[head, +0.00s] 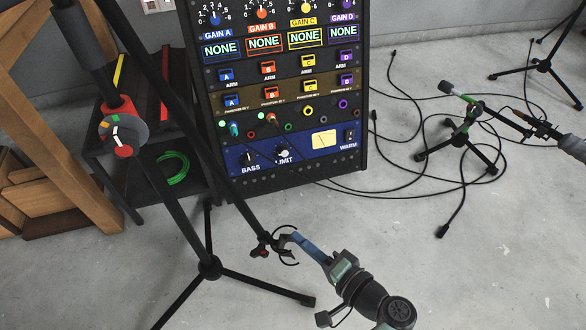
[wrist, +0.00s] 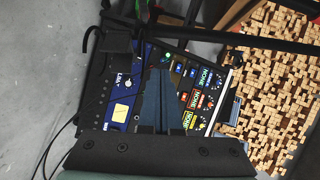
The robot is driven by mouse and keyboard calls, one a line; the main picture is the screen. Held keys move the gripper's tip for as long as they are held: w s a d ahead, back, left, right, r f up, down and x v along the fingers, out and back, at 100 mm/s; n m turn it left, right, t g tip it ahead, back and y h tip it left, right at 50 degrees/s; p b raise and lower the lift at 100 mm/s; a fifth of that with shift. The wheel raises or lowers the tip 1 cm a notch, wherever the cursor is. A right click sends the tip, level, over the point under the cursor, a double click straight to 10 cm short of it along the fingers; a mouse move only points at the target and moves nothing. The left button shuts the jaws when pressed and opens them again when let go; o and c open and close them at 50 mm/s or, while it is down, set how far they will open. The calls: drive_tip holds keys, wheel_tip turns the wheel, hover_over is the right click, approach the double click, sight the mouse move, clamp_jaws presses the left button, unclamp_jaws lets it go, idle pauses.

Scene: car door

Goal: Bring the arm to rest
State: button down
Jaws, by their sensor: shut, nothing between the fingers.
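My arm comes in from the lower right in the head view. My gripper (head: 290,237) points up and left, its blue fingers together with nothing between them. The fingertips are close to the end of a black microphone stand boom with a dark ring-shaped mount (head: 286,258); I cannot tell whether they touch. In the wrist view the closed fingers (wrist: 160,72) form a dark blue wedge in front of the rack panel (wrist: 124,103), which appears turned sideways.
A tall audio rack (head: 280,160) with coloured knobs stands behind my gripper. A tripod stand (head: 208,267) spreads its legs at left. A dark shelf (head: 95,160) holds a green cable (head: 172,168). Floor at lower right is mostly clear.

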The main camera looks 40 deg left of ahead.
drive_tip(key=p+v, duration=0.2)
drive_tip(key=v, duration=0.5)
